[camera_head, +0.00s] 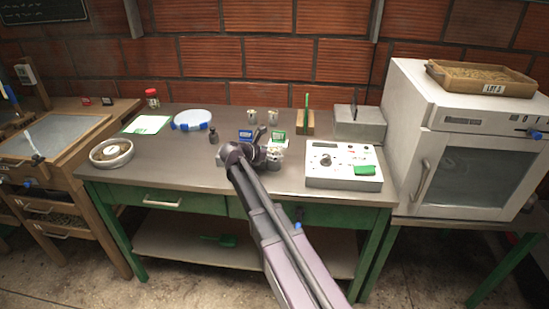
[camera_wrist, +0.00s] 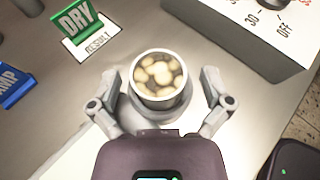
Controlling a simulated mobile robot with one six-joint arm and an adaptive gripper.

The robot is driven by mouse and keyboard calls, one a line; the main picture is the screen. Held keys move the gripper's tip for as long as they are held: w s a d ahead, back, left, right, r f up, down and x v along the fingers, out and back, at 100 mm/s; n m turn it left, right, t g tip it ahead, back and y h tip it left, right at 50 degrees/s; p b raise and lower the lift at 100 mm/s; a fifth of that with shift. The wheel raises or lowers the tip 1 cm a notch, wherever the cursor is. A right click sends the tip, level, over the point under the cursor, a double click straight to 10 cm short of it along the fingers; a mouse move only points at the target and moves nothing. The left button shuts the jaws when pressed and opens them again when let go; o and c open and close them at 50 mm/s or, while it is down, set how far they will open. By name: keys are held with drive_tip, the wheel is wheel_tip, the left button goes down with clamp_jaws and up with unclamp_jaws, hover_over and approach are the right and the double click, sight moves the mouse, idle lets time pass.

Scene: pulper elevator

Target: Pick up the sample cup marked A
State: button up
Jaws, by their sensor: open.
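A metal sample cup full of pale beans (camera_wrist: 160,78) stands upright between the two fingers of my gripper (camera_wrist: 158,90) in the wrist view. The fingers are spread on either side of the cup; I cannot tell whether either touches it. No letter A can be read on the cup from above. In the head view my gripper (camera_head: 264,152) is low over the bench, partly hiding the cup below the green sign. Two more small cups, a left one (camera_head: 252,116) and a right one (camera_head: 272,117), stand farther back; their marks are too small to read.
A green DRY sign (camera_wrist: 76,22) with a result card and a blue sign (camera_wrist: 14,82) stand left of the cup. A white meter box (camera_head: 343,168) is to the right. A dark weight (camera_head: 213,136) and a round dish (camera_head: 112,153) are left on the bench (camera_head: 190,175).

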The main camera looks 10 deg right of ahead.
sight(273, 149)
drive_tip(key=c, duration=1.3)
drive_tip(key=shift+o, duration=0.2)
drive_tip(key=shift+r, duration=0.2)
wheel_tip(273, 149, up, 10)
drive_tip(key=p, duration=1)
drive_tip(key=shift+f, duration=0.2)
